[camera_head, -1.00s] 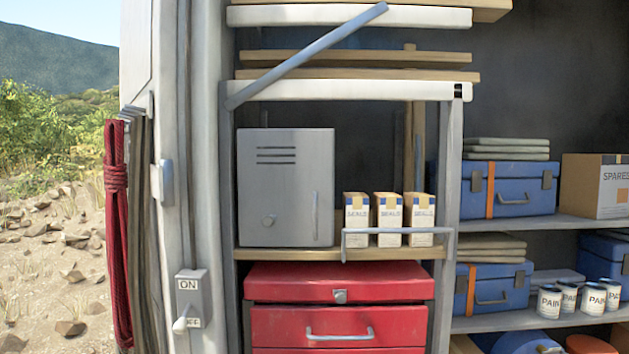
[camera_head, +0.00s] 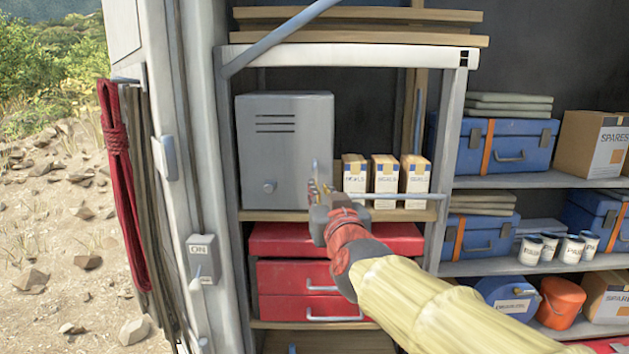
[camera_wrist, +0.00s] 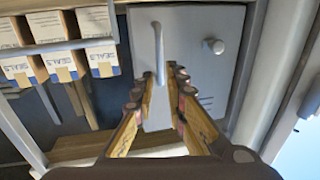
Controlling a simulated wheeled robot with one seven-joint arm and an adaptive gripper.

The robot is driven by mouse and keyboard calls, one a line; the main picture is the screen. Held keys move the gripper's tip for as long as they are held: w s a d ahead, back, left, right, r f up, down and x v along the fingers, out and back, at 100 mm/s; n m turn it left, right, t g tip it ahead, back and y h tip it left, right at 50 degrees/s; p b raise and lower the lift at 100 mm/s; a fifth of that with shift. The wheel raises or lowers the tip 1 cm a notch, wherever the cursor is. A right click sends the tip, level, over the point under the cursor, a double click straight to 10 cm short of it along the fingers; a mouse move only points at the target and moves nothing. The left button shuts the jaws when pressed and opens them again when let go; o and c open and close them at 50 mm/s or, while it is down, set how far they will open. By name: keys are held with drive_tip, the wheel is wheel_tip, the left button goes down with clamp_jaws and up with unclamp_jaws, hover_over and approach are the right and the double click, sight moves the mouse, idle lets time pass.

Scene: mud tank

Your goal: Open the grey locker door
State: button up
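The grey locker (camera_head: 285,140) stands on a wooden shelf, its door shut, with vents near the top and a round knob at the lower left. Its upright bar handle (camera_wrist: 158,55) is on the door's right side in the head view. My gripper (camera_head: 316,190) is in front of the handle's lower part. In the wrist view my gripper (camera_wrist: 160,80) is open, its two fingers spread with the handle's end between or just beyond the tips. I cannot tell whether they touch it. My gripper and wrist hide part of the shelf edge below the locker.
Three SEALS boxes (camera_head: 385,176) stand right of the locker behind a grey rail (camera_head: 400,197). A red tool chest (camera_head: 275,240) is below. A wall switch (camera_head: 201,262) is at left. A diagonal grey strut (camera_head: 275,38) crosses above the locker.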

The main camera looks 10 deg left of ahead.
drive_tip(key=p+x, duration=0.1)
drive_tip(key=x, duration=0.6)
drive_tip(key=shift+w+a+f, duration=0.1)
drive_tip(key=shift+w+a, duration=0.05)
drive_tip(key=shift+w, duration=0.05)
drive_tip(key=shift+c, duration=0.2)
clamp_jaws()
drive_tip(key=shift+s, duration=0.15)
idle(0.4)
